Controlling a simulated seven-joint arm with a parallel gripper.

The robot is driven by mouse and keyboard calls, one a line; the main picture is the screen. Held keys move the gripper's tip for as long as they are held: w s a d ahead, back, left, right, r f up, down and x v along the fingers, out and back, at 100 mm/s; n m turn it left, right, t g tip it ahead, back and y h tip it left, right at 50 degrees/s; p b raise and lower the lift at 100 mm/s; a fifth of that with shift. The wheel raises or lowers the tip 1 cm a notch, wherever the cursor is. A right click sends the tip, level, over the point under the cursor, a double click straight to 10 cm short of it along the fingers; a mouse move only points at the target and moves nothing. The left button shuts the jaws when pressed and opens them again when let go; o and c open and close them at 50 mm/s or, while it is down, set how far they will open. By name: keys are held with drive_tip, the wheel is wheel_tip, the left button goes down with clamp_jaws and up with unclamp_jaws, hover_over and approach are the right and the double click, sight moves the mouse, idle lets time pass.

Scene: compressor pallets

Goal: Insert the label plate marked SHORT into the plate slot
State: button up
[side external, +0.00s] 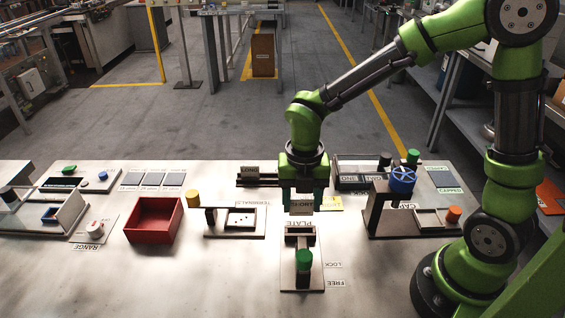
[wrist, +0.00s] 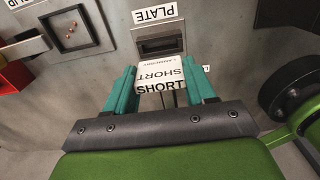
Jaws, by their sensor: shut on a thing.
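The label plate marked SHORT (wrist: 160,76) is white with dark letters. My gripper (wrist: 161,88) is shut on it, with a teal finger on each side. In the side view my gripper (side external: 303,205) holds the SHORT plate (side external: 301,210) upright above the table, behind the plate fixture. The plate slot (wrist: 160,44) is a dark opening in a grey block beside the PLATE label, beyond the held plate in the wrist view. The plate fixture (side external: 301,240) also shows in the side view, with a green-topped knob (side external: 304,260) at its front. The plate and the slot look apart.
A LONG plate (side external: 250,170) stands in a dark rack behind my gripper. A red bin (side external: 154,221) and the terminals fixture (side external: 236,220) are to the left. A fixture with a blue wheel (side external: 403,181) is to the right. The table's front left is clear.

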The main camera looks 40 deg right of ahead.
sight(301, 214)
drive_tip(key=shift+f, duration=2.05)
drive_tip(key=shift+f, duration=1.2)
drive_tip(key=o, duration=1.1)
drive_tip(key=shift+w+a, duration=0.1)
wheel_tip(301, 214, up, 17)
drive_tip(key=shift+f, duration=0.1)
